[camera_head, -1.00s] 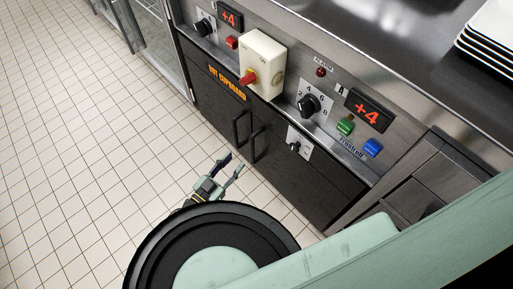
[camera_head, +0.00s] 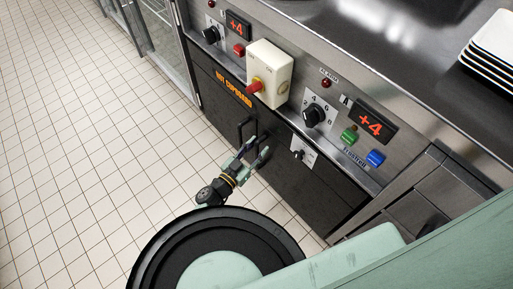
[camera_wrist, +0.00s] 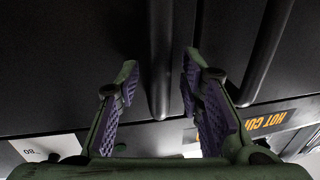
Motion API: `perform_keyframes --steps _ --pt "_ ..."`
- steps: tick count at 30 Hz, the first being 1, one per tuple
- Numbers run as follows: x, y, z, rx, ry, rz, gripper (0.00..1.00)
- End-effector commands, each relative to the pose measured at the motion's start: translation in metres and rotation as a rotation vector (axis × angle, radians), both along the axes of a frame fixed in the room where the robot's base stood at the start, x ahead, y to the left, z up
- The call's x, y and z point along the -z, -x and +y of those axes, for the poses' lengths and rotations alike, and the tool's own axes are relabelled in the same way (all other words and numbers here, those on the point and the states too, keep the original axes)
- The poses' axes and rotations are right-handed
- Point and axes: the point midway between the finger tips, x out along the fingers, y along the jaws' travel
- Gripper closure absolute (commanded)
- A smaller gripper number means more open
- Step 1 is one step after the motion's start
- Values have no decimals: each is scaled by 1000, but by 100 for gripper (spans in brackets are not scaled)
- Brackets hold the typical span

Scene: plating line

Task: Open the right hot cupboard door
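The right hot cupboard door (camera_head: 305,195) is dark and looks shut in the head view. Its black bar handle (camera_wrist: 160,60) stands between my fingers in the wrist view. My gripper (camera_wrist: 157,80) is open, with one purple-padded finger on each side of this handle and a visible gap to it. In the head view my gripper (camera_head: 255,149) reaches the handle area and partly hides the right handle. The left door's handle (camera_wrist: 266,50) lies just outside my other finger. The left door (camera_head: 217,97) also looks shut.
Above the doors, a steel panel carries a cream switch box (camera_head: 270,72), a black knob (camera_head: 314,115) and blue button (camera_head: 375,158). Stacked white plates (camera_head: 492,45) stand on the counter. Drawers (camera_head: 425,190) adjoin at right. The tiled floor (camera_head: 90,150) is clear.

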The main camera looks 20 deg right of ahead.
Motion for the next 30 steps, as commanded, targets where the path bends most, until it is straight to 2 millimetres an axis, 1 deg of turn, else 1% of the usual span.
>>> perform_keyframes --steps 2,17,30 --pt "0 0 0 0 0 0 66" --pt "0 0 1 0 0 0 99" --pt "0 0 1 -1 -1 -1 100"
